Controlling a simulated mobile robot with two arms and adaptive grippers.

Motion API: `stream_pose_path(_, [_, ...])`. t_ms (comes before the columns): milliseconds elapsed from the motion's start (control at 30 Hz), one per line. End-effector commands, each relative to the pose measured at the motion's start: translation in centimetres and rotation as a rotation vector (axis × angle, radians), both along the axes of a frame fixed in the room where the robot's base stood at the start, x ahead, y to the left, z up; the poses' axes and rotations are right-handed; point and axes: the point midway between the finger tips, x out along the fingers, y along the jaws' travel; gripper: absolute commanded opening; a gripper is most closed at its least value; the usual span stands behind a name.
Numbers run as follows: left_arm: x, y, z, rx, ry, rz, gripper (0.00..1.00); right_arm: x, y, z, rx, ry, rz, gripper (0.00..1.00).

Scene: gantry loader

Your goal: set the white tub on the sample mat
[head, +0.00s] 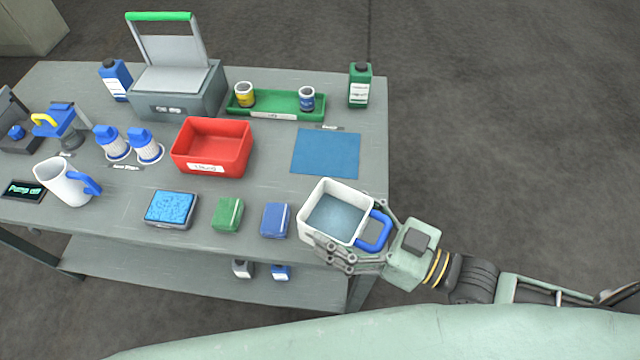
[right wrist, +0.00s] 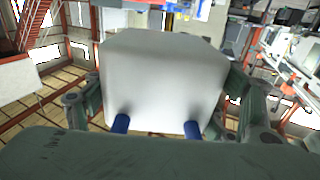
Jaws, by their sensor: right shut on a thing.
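The white tub (head: 309,222) with a blue handle is at the table's front right corner in the head view, tilted a little. Its inside looks grey-blue. My right gripper (head: 362,232) is shut on the tub from the handle side, with fingers along its walls. In the right wrist view, the tub's white wall (right wrist: 165,80) fills the middle between the fingers of the gripper (right wrist: 165,100). The sample mat (head: 326,152) is a flat blue square behind the tub, bare on top. I cannot tell the gap under the tub. My left gripper is not in view.
A red bin (head: 212,166) stands left of the mat, and a green tray (head: 275,113) with two small cans lies behind it. A green bottle (head: 359,85) stands at the back right. Blue (head: 275,220) and green (head: 228,213) blocks lie left of the tub.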

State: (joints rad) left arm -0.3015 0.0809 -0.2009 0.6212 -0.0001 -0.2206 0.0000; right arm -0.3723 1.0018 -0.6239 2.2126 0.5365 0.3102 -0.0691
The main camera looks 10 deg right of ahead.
Motion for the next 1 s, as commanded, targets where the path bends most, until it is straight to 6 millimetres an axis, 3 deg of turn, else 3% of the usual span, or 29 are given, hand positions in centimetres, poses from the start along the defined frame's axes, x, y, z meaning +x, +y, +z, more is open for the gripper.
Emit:
stream_pose_path(533, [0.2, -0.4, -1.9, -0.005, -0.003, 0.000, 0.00, 9.7, -3.5, -6.1, -0.003, -0.005, -0.003, 0.49])
stream_pose_path(733, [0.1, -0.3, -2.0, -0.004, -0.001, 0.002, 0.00, 10.7, -3.9, -7.1, -0.001, -0.001, -0.001, 0.49])
stream_pose_path(1000, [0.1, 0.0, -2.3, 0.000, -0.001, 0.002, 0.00, 10.7, -3.9, -10.5, 0.000, -0.002, -0.002, 0.49])
